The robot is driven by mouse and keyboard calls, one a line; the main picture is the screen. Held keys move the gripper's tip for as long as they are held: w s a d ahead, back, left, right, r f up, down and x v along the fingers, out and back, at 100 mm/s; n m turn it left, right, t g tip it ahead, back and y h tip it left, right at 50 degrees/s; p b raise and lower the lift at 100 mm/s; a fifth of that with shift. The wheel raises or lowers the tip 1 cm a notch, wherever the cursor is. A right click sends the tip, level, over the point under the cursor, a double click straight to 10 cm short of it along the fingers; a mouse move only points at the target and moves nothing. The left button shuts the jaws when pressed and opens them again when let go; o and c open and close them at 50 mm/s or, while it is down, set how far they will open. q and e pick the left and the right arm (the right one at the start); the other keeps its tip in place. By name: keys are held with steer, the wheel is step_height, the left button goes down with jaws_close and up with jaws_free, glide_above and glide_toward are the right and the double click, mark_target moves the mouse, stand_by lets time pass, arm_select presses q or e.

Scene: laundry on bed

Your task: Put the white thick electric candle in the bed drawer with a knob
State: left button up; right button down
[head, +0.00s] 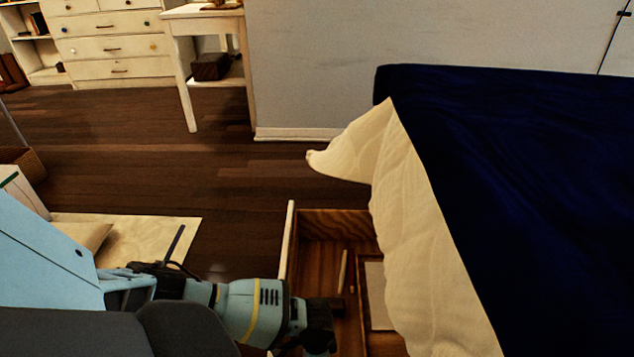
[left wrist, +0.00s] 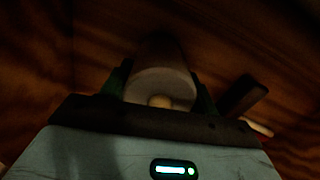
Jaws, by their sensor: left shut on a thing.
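The white thick candle (left wrist: 160,88) shows in the left wrist view as a pale cylinder, end towards the camera, in dim light. My left gripper (left wrist: 160,92) is shut on it, one finger on each side. In the head view my left gripper (head: 322,335) reaches down into the open bed drawer (head: 325,222) at the lower middle. The candle is hidden there behind my gripper and arm. I cannot tell whether the candle touches the drawer floor. The drawer's knob is not visible. My right gripper is not in view.
In the drawer lie a thin light stick (head: 343,270) and a flat pale item (head: 378,295). The bed's blue cover (head: 520,170) and cream sheet (head: 425,250) overhang its right side. A pale rug (head: 150,232) lies left. The floor (head: 200,180) behind is clear.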

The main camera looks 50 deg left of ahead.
arm_select(q)
steer(key=shift+f, duration=0.1)
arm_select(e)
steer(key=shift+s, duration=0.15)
arm_select(q)
steer(key=o, duration=0.9)
steer(key=shift+f, duration=0.1)
steer(key=shift+o, duration=0.9)
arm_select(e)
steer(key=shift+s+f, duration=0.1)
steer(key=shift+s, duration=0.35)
arm_select(q)
step_height(320, 180, up, 12)
steer(key=p, duration=0.5)
steer(key=shift+f+p, duration=0.25)
steer(key=shift+p, duration=0.15)
steer(key=shift+r, duration=0.45)
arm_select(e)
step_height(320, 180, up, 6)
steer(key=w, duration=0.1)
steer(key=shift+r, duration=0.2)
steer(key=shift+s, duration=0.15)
